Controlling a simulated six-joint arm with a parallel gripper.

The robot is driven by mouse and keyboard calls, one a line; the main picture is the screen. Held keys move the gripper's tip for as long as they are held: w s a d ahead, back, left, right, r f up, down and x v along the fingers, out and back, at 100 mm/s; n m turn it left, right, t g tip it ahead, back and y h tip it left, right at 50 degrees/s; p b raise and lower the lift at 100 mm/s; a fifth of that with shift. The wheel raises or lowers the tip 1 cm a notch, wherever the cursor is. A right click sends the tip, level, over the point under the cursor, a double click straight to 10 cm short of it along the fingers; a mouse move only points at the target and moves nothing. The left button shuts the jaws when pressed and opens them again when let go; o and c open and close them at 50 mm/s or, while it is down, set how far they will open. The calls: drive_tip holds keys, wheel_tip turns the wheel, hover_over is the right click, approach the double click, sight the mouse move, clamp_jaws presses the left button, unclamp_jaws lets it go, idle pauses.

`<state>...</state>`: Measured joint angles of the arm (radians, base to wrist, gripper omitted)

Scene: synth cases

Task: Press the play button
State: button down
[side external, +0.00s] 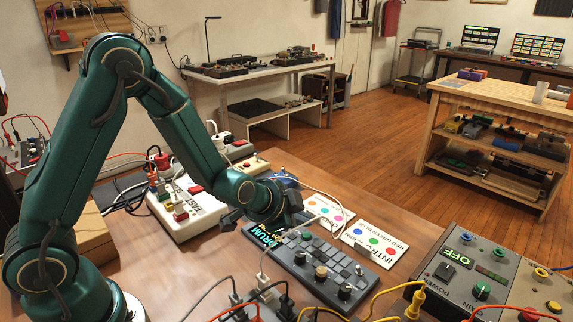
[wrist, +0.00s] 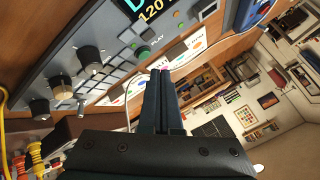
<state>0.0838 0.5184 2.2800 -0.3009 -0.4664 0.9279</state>
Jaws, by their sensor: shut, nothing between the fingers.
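The drum machine (side external: 318,264) is a grey-blue slab with pads, knobs and a lit screen, lying on the brown bench. It also fills the upper left of the wrist view (wrist: 62,62). A green round button (wrist: 142,51) sits near its screen, close to small lettering that seems to read PLAY. My gripper (wrist: 160,72) is shut and empty. In the wrist view its fingertips appear just below the green button; I cannot tell the gap or any contact. In the side view my gripper (side external: 283,212) is over the far left end of the machine, hiding part of it.
Two white cards with coloured dots (side external: 374,243) lie behind the machine. A white power box (side external: 190,215) with plugs stands left. A grey control panel (side external: 468,268) stands right. Cables and plugs crowd the front edge of the bench.

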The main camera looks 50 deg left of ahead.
drive_tip(key=shift+r, duration=2.45)
drive_tip(key=s, duration=0.1)
drive_tip(key=s+d+f+n+g+h, duration=0.1)
drive_tip(key=s, duration=0.1)
drive_tip(key=s+d+f+n+g, duration=0.1)
drive_tip(key=shift+s+d, duration=0.2)
drive_tip(key=shift+d, duration=0.05)
drive_tip(key=s+a+r+n, duration=0.1)
drive_tip(key=s+r+n, duration=0.2)
drive_tip(key=s, duration=0.6)
drive_tip(key=s+a+r+n+g, duration=0.1)
drive_tip(key=s+r+n, duration=0.1)
drive_tip(key=s+r, duration=0.3)
drive_tip(key=s, duration=0.3)
drive_tip(key=shift+s+a+r+n+g, duration=0.3)
drive_tip(key=shift+s+a+r+n, duration=0.05)
drive_tip(key=shift+s+n, duration=0.05)
